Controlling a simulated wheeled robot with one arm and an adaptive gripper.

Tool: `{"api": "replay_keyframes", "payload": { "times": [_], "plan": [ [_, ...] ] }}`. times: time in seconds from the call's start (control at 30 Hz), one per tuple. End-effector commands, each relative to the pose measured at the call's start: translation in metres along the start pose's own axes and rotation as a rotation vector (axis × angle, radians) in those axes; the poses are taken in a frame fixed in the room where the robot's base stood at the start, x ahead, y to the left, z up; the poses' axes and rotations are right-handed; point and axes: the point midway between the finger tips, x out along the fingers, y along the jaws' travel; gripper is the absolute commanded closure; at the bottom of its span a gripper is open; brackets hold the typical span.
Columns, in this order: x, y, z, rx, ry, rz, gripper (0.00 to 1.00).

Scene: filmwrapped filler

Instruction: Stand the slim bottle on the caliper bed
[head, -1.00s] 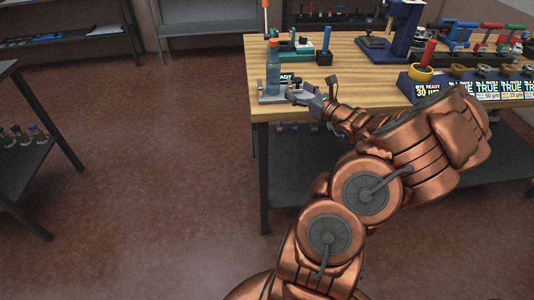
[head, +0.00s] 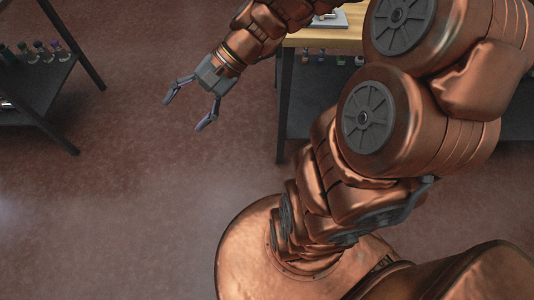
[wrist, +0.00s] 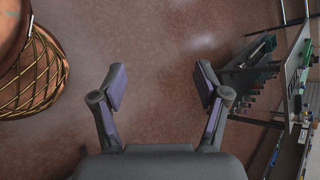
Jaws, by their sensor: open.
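My gripper (head: 186,112) is open and empty, hanging over bare floor to the left of the workbench in the head view. In the wrist view its two fingers are spread apart, with only floor between them (wrist: 161,82). A pale plate (head: 336,20), probably part of the caliper bed, shows at the bench's front corner at the top edge of the head view. My arm covers part of that corner. The slim bottle cannot be made out in either current view.
The wooden bench top (head: 318,36) has its front edge at the upper right, with small items below it. A dark shelf (head: 50,95) with several small bottles (head: 42,50) stands at the left. The floor between is clear. In the wrist view, dark shelving (wrist: 292,80) is at the right.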

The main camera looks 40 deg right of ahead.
Motion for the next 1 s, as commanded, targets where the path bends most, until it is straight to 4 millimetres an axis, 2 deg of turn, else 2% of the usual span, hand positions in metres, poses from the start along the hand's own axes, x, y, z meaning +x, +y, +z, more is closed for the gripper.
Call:
{"api": "replay_keyframes", "payload": {
  "times": [0.03,0.2,0.4,0.5,0.7,1.0],
  "plan": [
    [0.007,0.014,0.018,-0.079,0.002,0.089,0.26],
    [0.012,0.070,0.052,-0.313,0.017,0.375,0.26],
    [-0.013,0.130,0.071,-0.558,0.052,0.683,0.26],
    [-0.030,0.150,0.072,-0.648,0.075,0.800,0.26],
    [-0.053,0.168,0.070,-0.740,0.106,0.928,0.26],
    [-0.056,0.170,0.070,-0.751,0.109,0.946,0.26]
  ]
}}
